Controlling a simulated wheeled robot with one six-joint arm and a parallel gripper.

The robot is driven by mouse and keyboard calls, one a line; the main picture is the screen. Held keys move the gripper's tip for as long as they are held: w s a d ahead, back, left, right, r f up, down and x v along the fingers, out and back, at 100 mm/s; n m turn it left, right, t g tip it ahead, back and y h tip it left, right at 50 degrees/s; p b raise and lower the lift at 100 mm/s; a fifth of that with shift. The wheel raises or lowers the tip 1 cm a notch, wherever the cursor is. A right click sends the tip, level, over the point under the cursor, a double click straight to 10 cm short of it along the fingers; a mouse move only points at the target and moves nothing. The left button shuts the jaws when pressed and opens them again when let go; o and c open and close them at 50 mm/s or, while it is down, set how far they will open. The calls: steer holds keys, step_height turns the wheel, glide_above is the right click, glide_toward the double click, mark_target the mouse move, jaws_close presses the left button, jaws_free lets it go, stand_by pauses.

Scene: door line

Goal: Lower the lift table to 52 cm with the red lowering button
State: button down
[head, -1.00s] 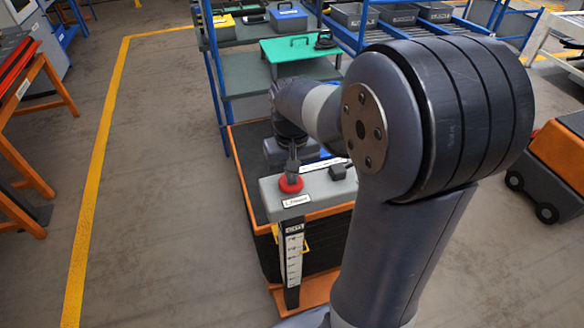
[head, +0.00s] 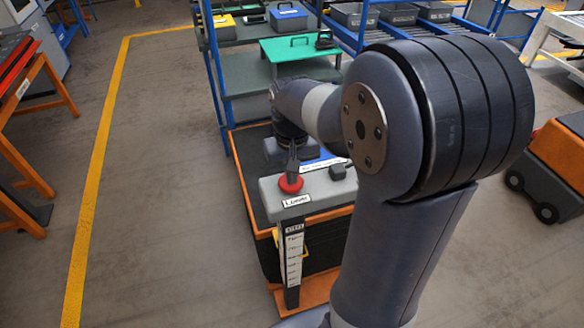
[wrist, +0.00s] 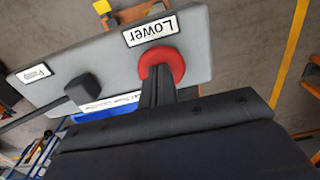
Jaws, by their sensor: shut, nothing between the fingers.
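The red lowering button (head: 290,184) sits on the grey control box (head: 320,197) beside a "Lower" label; it also shows in the wrist view (wrist: 165,62). My gripper (head: 292,174) is shut and empty, its fingertips (wrist: 157,92) at the button, apparently touching it and hiding part of it. How far the button is pressed I cannot tell. The lift table (head: 240,172), with a dark top, orange rim and black bellows, stands behind the box. My arm hides its right side. A height scale (head: 293,258) runs down the post; its figures are too small to read.
A black knob (head: 338,172) is on the box's right half. A blue-and-white item (head: 322,163) lies on the table. A blue-framed shelf (head: 240,75) stands behind, an orange cart (head: 558,150) at right. Floor is clear at left by the yellow line (head: 95,185).

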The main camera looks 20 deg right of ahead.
steer(key=shift+s+p, duration=0.15)
steer(key=shift+p, duration=0.3)
step_height(320, 180, up, 14)
steer(key=p, duration=0.2)
stand_by(1.2)
